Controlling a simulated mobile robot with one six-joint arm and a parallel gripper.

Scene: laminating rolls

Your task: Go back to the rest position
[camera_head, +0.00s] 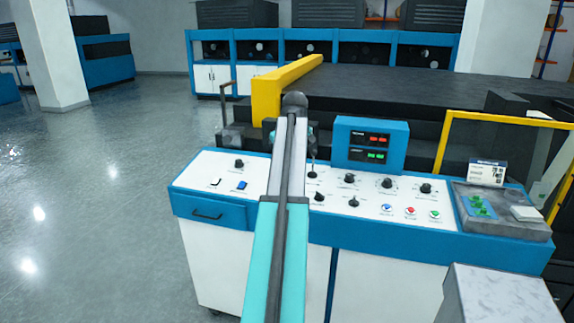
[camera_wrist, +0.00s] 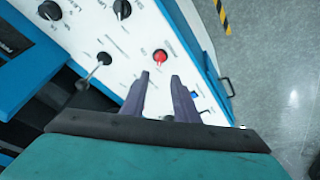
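My arm stretches forward over the control panel (camera_head: 300,232) in the head view, and it hides my gripper's fingers there. In the wrist view my gripper (camera_wrist: 161,78) has two dark fingers apart, with nothing between them. Its tips point at the white panel near a red button (camera_wrist: 160,56). Whether they touch the panel cannot be told. A lever with a dark tip (camera_wrist: 104,58) stands left of the fingers.
The panel carries several black knobs (camera_head: 387,182), a blue display box (camera_head: 370,145) and a tray (camera_head: 507,228) at right. A yellow bar (camera_head: 288,85) and dark machine bed (camera_head: 400,92) lie behind. A grey block (camera_head: 500,292) stands front right. Open floor (camera_head: 110,200) lies left.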

